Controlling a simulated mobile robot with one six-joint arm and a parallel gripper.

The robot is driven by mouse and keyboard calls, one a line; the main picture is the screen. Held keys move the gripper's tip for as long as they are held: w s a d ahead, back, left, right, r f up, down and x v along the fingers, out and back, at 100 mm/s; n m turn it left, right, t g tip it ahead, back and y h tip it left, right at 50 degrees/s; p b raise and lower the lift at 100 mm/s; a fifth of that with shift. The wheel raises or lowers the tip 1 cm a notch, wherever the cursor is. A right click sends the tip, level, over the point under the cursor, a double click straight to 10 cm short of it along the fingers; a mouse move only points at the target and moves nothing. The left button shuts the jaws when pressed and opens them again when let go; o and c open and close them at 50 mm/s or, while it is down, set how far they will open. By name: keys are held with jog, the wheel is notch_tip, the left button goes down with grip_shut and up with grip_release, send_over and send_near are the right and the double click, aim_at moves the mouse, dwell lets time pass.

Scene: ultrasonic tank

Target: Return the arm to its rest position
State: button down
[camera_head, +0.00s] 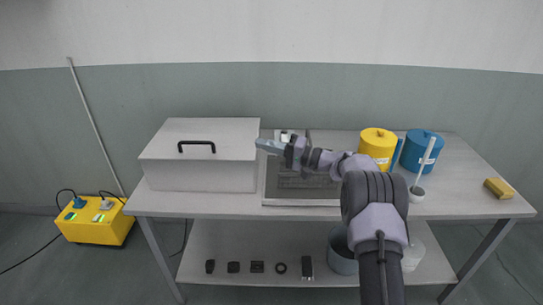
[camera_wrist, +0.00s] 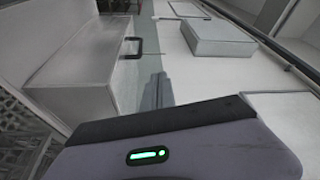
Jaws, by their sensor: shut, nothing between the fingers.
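My gripper (camera_head: 268,146) is shut and empty. In the head view it points left, held above the table beside the right end of a white lidded box (camera_head: 190,180) with a black handle (camera_head: 196,146). My arm reaches in from the lower right, and hides part of the grey tank (camera_head: 280,197) behind it. In the wrist view my gripper fingers (camera_wrist: 157,92) are together, with nothing between them; a large pale box (camera_wrist: 80,60) with a dark handle (camera_wrist: 133,46) is to their left.
Small dark parts (camera_head: 257,267) and a bucket (camera_head: 341,254) are on the lower shelf. A yellow unit (camera_head: 97,221) stands on the floor.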

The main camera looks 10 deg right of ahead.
jog(key=s+a+r+g+h+p, duration=0.1)
jog(key=s+a+r+g+h, duration=0.15)
jog(key=s, duration=0.85)
jog(key=s+a+r+n+g+h+p, duration=0.1)
jog(key=s+a+r+g+h, duration=0.2)
jog(key=s, duration=0.8)
jog(key=s+a+r+g+h, duration=0.1)
jog(key=s+a+r+g, duration=0.2)
jog(key=s, duration=0.8)
jog(key=s+d+f+m+t+h, duration=0.1)
jog(key=s+d+t+h, duration=0.1)
jog(key=s+d+h, duration=0.2)
jog(key=s+d+m+t+h, duration=0.1)
jog(key=s+d+h, duration=0.3)
jog(key=s, duration=0.6)
jog(key=shift+s+f+t, duration=0.35)
jog(key=shift+s+t, duration=0.05)
jog(key=shift+t, duration=0.45)
